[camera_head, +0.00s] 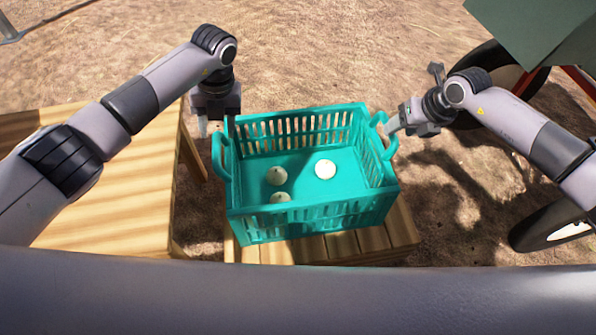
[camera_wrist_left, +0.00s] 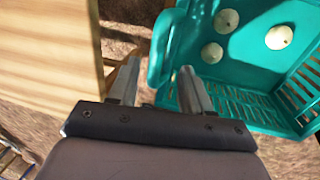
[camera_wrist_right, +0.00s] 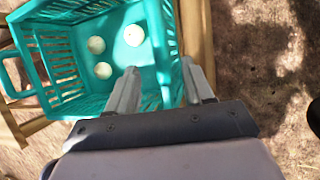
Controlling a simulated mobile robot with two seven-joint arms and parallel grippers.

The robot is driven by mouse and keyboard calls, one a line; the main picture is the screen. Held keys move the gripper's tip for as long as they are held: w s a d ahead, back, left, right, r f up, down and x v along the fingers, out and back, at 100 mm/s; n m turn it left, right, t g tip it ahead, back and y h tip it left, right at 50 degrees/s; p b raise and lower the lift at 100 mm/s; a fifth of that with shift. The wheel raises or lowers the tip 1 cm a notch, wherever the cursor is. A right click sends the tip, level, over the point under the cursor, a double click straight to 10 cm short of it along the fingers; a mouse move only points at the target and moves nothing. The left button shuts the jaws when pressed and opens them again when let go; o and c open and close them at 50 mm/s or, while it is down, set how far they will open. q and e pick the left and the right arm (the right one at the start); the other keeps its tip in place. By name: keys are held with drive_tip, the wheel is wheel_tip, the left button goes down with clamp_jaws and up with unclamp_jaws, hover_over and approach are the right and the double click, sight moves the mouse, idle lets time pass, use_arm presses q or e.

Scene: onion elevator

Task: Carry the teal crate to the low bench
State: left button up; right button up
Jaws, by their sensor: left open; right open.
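The teal crate (camera_head: 310,216) sits upright on a low slatted wooden bench (camera_head: 340,245), with three pale onions (camera_head: 325,169) on its floor. My left gripper (camera_head: 216,128) is open at the crate's left handle (camera_head: 221,157); in the left wrist view the handle (camera_wrist_left: 158,50) lies just beyond and between the fingertips. My right gripper (camera_head: 392,126) is open at the right handle (camera_head: 386,136); in the right wrist view the crate's rim (camera_wrist_right: 160,40) runs ahead of the parted fingers. Whether either finger pair touches a handle, I cannot tell.
A higher wooden table (camera_head: 120,215) stands close on the left of the bench. A cart with dark wheels (camera_head: 545,222) and a green body (camera_head: 535,30) stands at the right. Bare sandy ground (camera_head: 330,50) lies open behind the crate.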

sight(216, 144)
use_arm(q)
drive_tip(key=shift+a, duration=0.15)
use_arm(e)
drive_tip(key=shift+d, duration=0.15)
drive_tip(key=shift+f, duration=0.1)
use_arm(q)
drive_tip(key=shift+f, duration=0.35)
use_arm(e)
drive_tip(key=shift+w+f, duration=0.1)
drive_tip(key=shift+f, duration=0.15)
use_arm(q)
drive_tip(key=shift+s+a+f, duration=0.1)
drive_tip(key=shift+a+f, duration=0.15)
drive_tip(key=shift+f, duration=0.8)
drive_tip(key=shift+a+f, duration=0.2)
drive_tip(key=shift+f, duration=0.8)
drive_tip(key=shift+s+a+f, duration=0.1)
drive_tip(key=shift+a+f, duration=0.15)
drive_tip(key=shift+f, duration=0.8)
use_arm(e)
drive_tip(key=shift+x, duration=3.25)
